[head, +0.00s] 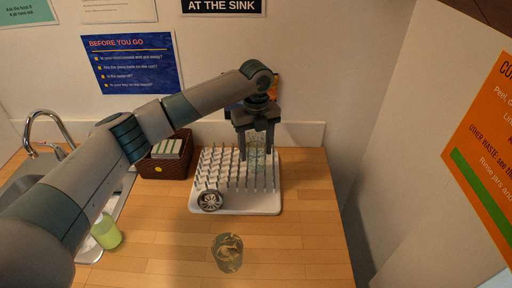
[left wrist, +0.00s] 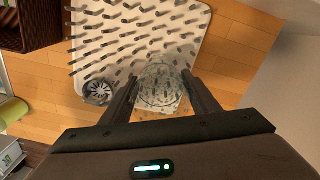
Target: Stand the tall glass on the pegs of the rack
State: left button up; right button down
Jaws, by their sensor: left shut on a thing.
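The tall clear glass (head: 257,158) is between the fingers of my left gripper (head: 257,145), over the right rear part of the white peg rack (head: 225,206). My left gripper is shut on the glass. In the left wrist view the glass (left wrist: 161,84) shows between the two fingers (left wrist: 163,88), with rack pegs around and behind it. The rack (left wrist: 200,17) shows there too. I cannot tell whether the glass's lower end touches the pegs or the tray. My right gripper is not in view.
A metal whisk-like round item (head: 209,201) lies at the rack's front left. Another clear glass (head: 228,252) stands on the wooden counter (head: 300,245) in front. A wall rises at the right.

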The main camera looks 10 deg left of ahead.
pick_arm(q)
jog(key=o, duration=1.5)
jog(key=shift+f, duration=0.15)
jog(key=shift+r+b, duration=0.55)
jog(key=shift+r, duration=0.4)
jog(key=shift+r+b, duration=1.9)
jog(key=shift+r, duration=3.35)
jog(key=shift+f, duration=0.1)
